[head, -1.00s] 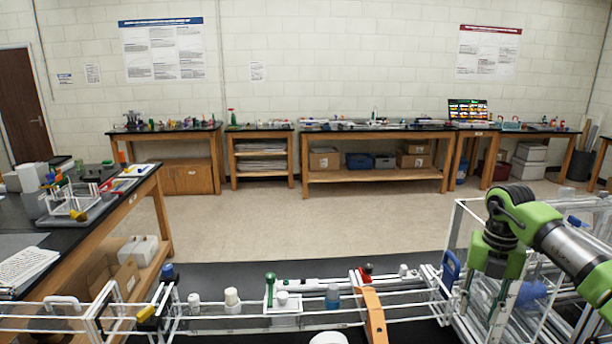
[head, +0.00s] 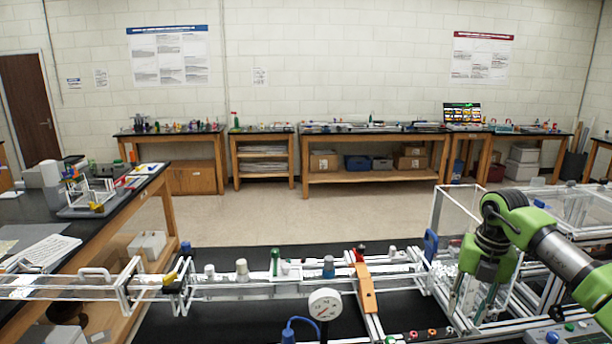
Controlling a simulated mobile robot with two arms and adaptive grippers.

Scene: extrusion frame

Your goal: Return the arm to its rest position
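My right arm comes in from the right edge, green and dark grey. Its gripper (head: 467,308) hangs downward over the white frame at the right of the bench. Its two thin fingers are apart, and I see nothing between them. Part of the white extrusion frame (head: 437,210) stands around and behind it; whether the fingers touch it I cannot tell. My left arm and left gripper are not in view.
A dark bench carries a long white rail assembly with an orange bracket (head: 366,290), a round gauge (head: 325,304) and a blue handle (head: 431,245). A side bench (head: 120,205) stands at left. Open floor (head: 300,220) lies beyond, before the wall tables.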

